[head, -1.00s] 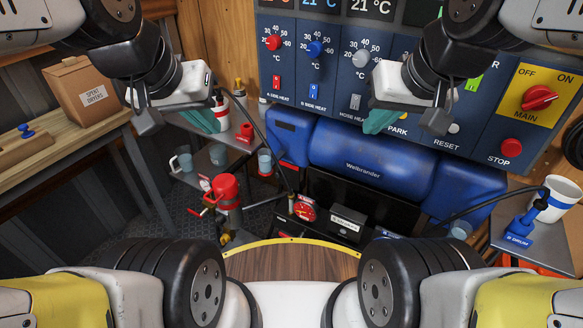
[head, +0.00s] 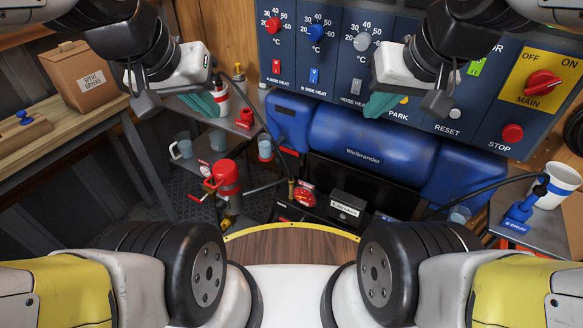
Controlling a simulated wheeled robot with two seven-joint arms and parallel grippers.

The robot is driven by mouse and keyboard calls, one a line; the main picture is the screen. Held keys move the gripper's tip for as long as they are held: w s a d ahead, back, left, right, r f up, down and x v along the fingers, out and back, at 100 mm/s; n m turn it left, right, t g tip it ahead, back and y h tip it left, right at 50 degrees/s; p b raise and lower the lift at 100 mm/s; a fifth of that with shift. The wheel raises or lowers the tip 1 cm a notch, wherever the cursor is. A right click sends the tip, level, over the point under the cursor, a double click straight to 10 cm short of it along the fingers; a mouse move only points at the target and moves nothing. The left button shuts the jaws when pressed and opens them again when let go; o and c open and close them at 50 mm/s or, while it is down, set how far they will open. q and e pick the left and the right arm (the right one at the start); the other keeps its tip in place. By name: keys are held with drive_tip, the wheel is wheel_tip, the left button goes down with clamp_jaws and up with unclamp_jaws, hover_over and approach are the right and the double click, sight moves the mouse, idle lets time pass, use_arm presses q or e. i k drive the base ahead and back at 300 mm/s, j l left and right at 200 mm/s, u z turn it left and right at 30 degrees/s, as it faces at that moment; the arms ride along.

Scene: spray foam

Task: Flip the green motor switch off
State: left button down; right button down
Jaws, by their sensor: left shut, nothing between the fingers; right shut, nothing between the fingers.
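The green motor switch (head: 476,67) is on the blue control panel (head: 440,100) at upper right, partly hidden by my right arm. The end of the label above it, "OR", shows. My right gripper (head: 408,102) is shut and hangs in front of the panel, to the left of and below the switch, apart from it in the picture. My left gripper (head: 178,100) is shut and empty at upper left, far from the panel's right side.
The panel also carries a red MAIN knob (head: 543,83), a red STOP button (head: 512,133), a RESET button (head: 455,114) and heat switches (head: 314,76). A blue Welbrander machine (head: 370,145) sits below. A cup (head: 560,184) stands at right.

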sight(475, 68)
drive_tip(key=z, duration=1.3)
